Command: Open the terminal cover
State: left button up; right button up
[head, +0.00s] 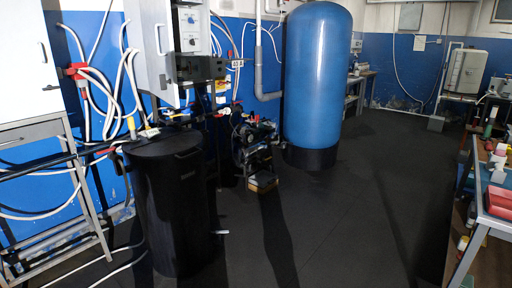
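A light grey electrical cabinet (190,28) with knobs on its face hangs on the wall at the upper left of the head view. A pale panel (150,48), which looks like a door standing open, projects from its left side. A dark box-like part (200,68) sits under the knob panel; I cannot tell whether it is the terminal cover or whether it is open or shut. Neither of my grippers is in view.
A black lidded barrel (170,205) stands below the cabinet. A tall blue tank (317,80) and a small pump assembly (258,140) stand to its right. Hoses and a metal frame crowd the left. Dark floor (345,220) is clear between the tank and the right bench (490,215).

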aim_at(197, 67)
jog(key=i, duration=2.1)
jog(key=i+l+u, duration=0.1)
jog(key=i, duration=1.95)
